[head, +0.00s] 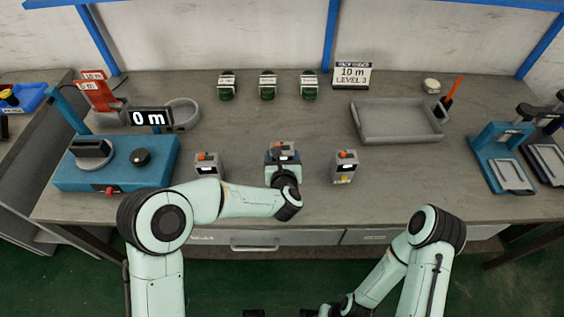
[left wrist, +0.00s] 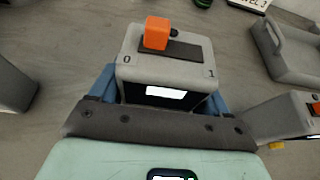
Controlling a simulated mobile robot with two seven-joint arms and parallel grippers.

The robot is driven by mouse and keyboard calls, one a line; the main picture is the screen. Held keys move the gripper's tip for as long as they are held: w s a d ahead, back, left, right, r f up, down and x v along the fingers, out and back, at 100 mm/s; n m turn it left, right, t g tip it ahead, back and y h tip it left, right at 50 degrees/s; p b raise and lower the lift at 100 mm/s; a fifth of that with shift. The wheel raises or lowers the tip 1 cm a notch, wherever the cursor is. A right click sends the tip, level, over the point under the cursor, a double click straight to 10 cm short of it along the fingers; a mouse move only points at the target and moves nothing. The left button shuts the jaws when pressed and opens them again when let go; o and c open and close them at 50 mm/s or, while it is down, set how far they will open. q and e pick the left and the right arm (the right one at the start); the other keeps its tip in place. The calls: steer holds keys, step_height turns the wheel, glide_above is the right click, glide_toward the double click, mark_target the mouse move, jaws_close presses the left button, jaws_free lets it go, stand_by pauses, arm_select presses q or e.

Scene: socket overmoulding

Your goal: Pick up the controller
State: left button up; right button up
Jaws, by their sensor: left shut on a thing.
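Three small grey controllers with orange switches are in a row at the front of the bench in the head view: a left one (head: 208,164), a middle one (head: 282,147) and a right one (head: 345,166). My left gripper (head: 283,158) is shut on the middle controller. In the left wrist view the blue fingers press both sides of this controller (left wrist: 165,55), which shows an orange switch, the marks 0 and 1 and a lit white display. Its underside is hidden, so I cannot tell whether it touches the bench. My right gripper (head: 332,310) is low at the bottom edge, partly cut off, away from the controllers.
A blue machine (head: 75,178) with a "0 m" display (head: 150,118) stands at left. Several green-dark jars (head: 268,88) line the back. Blue stands (head: 490,150) are far right. The bench's middle is clear.

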arm_select(q)
step_height(320, 180, up, 17)
steer(key=p, duration=0.1)
steer(key=shift+o, duration=1.2)
steer(key=shift+c, duration=0.7)
